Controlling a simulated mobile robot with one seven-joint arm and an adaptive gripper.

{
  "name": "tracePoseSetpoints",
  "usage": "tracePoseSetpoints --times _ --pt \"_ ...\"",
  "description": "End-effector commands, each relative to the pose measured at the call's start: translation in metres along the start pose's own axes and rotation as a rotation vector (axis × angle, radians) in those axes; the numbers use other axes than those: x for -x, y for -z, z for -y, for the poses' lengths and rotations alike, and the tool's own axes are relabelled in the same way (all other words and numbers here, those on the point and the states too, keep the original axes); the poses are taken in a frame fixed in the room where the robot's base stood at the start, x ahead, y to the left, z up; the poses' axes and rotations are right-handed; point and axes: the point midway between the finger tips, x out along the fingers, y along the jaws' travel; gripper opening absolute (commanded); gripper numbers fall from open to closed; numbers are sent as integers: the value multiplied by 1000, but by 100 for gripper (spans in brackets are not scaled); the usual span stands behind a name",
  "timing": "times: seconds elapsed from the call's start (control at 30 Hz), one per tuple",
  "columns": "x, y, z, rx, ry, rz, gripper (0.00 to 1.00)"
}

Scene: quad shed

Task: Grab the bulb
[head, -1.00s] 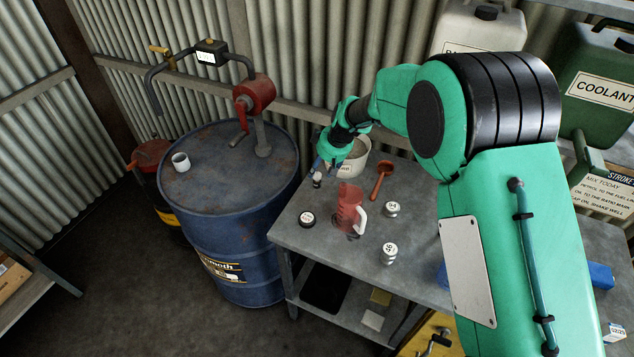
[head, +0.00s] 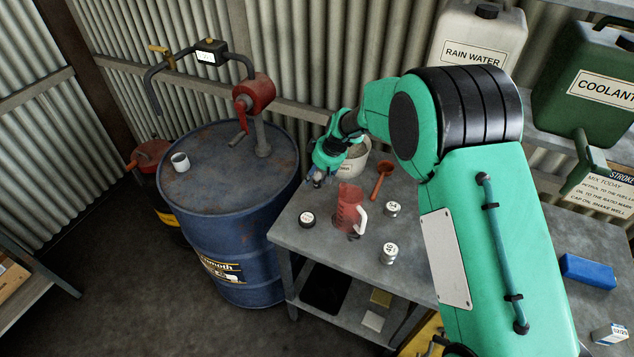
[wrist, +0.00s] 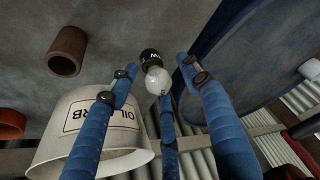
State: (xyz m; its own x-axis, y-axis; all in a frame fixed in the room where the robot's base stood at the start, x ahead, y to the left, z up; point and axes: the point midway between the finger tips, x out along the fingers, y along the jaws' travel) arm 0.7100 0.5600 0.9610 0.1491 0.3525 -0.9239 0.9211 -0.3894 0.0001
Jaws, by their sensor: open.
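The bulb (wrist: 157,80) shows in the wrist view as a pale round globe, between the fingers of my gripper (wrist: 158,78) in the picture. The fingers are blue, spread wide and open, and I see no finger closed on the globe. A dark round piece with a white mark (wrist: 151,56) adjoins the globe in the picture; I cannot tell whether it is part of the bulb or behind it. In the head view my gripper (head: 316,181) is low over the bench's back left corner, and it mostly hides the bulb.
A white tub (head: 352,163) stands close behind my gripper. A red jug (head: 349,207), an orange-red scoop-like tool (head: 381,179), a black-topped can (head: 307,219) and small labelled weights (head: 389,253) stand on the bench (head: 330,250). A blue drum (head: 232,190) is left of it.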

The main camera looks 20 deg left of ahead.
Motion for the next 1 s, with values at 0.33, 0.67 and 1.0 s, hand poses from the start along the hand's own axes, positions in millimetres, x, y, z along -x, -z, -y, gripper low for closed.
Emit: tracePoseSetpoints --times 0.33,0.67,1.0 --pt "0 0 0 0 0 0 48" --pt "0 0 0 0 0 0 3" --pt "3 1 0 0 0 0 2"
